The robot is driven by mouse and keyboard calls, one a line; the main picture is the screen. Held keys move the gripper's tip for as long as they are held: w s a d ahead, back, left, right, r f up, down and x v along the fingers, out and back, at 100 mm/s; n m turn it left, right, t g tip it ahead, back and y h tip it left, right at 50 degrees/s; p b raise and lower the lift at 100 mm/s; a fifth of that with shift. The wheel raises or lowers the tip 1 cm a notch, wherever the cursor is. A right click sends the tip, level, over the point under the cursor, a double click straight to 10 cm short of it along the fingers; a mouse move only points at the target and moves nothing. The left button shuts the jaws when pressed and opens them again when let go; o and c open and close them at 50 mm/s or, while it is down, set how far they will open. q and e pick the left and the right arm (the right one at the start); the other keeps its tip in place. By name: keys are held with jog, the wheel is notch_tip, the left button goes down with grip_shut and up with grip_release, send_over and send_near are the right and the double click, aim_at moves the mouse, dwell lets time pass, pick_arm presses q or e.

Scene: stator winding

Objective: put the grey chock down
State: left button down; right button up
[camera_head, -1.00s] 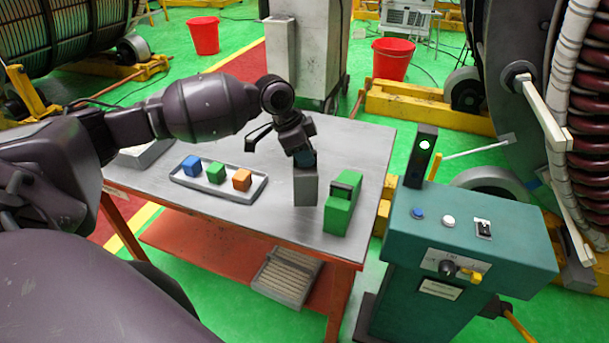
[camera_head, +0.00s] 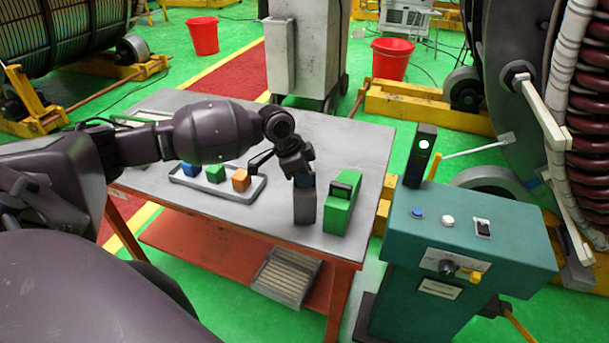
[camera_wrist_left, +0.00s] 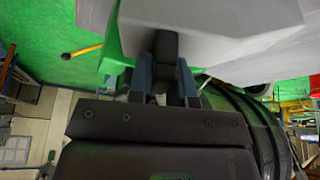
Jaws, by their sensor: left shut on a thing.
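The grey chock (camera_head: 305,209) is upright under my left gripper (camera_head: 304,182), just left of the green block (camera_head: 341,204) on the table. My left gripper is shut on the chock's upper end. The chock's lower end is at the tabletop; I cannot tell for sure whether it rests there. In the left wrist view the gripper's blue fingertips (camera_wrist_left: 164,82) hold the dark end of the chock (camera_wrist_left: 165,50). My right gripper is not in view.
A grey tray (camera_head: 218,197) with blue, green and orange cubes is left on the table (camera_head: 340,142). The teal control console (camera_head: 455,240) stands right of the table. The tabletop behind the chock is clear.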

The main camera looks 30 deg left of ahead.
pick_arm(q)
jog(key=c, duration=1)
grip_release()
jog(key=shift+f, duration=0.1)
jog(key=shift+c, duration=0.2)
jog(key=v, duration=1.2)
jog(key=shift+r, duration=0.2)
jog(key=shift+d, duration=0.1)
jog(key=s+d+f+n, duration=0.1)
jog(key=s+d+f, duration=1.25)
jog(key=f, duration=0.35)
jog(key=s+a+n+t+y, duration=0.1)
jog(key=s+n+y, duration=0.1)
jog(key=s+n, duration=0.45)
jog(key=s+a+n+y, duration=0.2)
jog(key=s+n+y, duration=0.1)
jog(key=s, duration=0.6)
jog(key=w+f+t+h, duration=0.1)
jog(key=w+f+t, duration=0.6)
jog(key=f, duration=0.4)
jog(key=shift+w+m+t, duration=0.2)
jog(key=shift+m+t, duration=0.15)
jog(key=shift+t, duration=0.15)
